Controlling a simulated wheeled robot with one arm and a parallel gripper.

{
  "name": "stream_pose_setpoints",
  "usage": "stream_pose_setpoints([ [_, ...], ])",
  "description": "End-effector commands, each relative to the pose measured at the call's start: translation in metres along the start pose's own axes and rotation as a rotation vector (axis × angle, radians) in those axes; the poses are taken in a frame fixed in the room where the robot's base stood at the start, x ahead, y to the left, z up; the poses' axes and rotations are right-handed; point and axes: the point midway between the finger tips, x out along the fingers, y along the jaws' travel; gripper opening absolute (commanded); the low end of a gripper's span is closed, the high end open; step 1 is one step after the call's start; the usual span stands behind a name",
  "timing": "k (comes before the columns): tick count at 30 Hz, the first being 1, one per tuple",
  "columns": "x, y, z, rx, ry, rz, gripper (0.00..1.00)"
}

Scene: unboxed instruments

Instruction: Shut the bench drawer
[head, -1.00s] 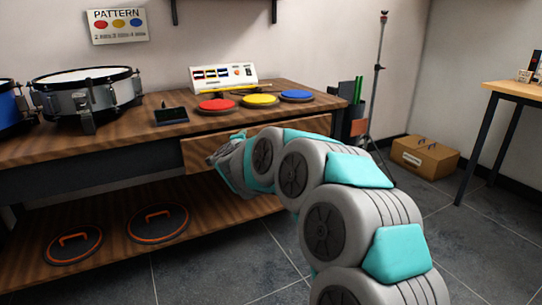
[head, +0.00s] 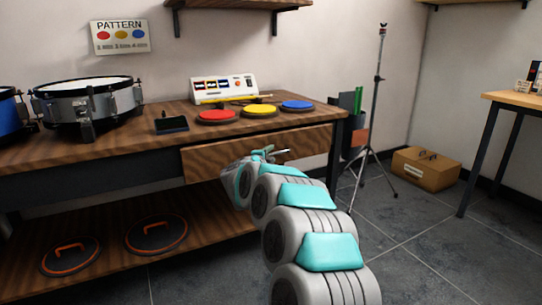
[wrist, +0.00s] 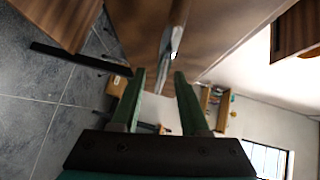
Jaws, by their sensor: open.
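The bench drawer (head: 225,158) has a wide wooden front just under the right part of the bench top. I cannot tell how far it stands out. Its metal handle (head: 285,151) shows as a thin pale bar, partly hidden by my gripper (head: 262,154). In the wrist view my gripper (wrist: 160,72) is open and empty, its two green fingers apart. The handle (wrist: 172,45) lies just beyond the fingertips, roughly in line with the gap. The wooden surface (wrist: 140,25) behind it fills the upper middle. I see no clear contact.
The bench top (head: 150,142) carries a snare drum (head: 88,107), a dark tray (head: 171,125) and red, yellow and blue pads (head: 258,111). A tripod stand (head: 378,90) and a cardboard box (head: 425,168) stand to the right. Floor before the bench is clear.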

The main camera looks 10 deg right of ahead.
Motion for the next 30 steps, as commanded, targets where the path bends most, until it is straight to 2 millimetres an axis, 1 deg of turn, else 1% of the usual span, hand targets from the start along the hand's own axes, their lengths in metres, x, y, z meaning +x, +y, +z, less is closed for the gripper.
stream_pose_setpoints([
  [1, 0.0051, -0.0008, -0.0007, 0.001, 0.001, -0.002, 0.45],
  [4, 0.01, -0.0009, -0.0001, 0.002, -0.001, -0.002, 0.45],
  [11, 0.0108, -0.0005, 0.0003, 0.001, -0.002, -0.001, 0.45],
  [14, 0.0107, -0.0004, 0.0004, 0.0, -0.002, 0.0, 0.36],
  [23, 0.0105, -0.0003, 0.0004, 0.0, -0.002, 0.0, 0.02],
  [24, 0.0105, -0.0003, 0.0004, 0.0, -0.002, 0.0, 0.0],
  [30, 0.0105, -0.0002, 0.0004, 0.0, -0.002, 0.0, 0.0],
])
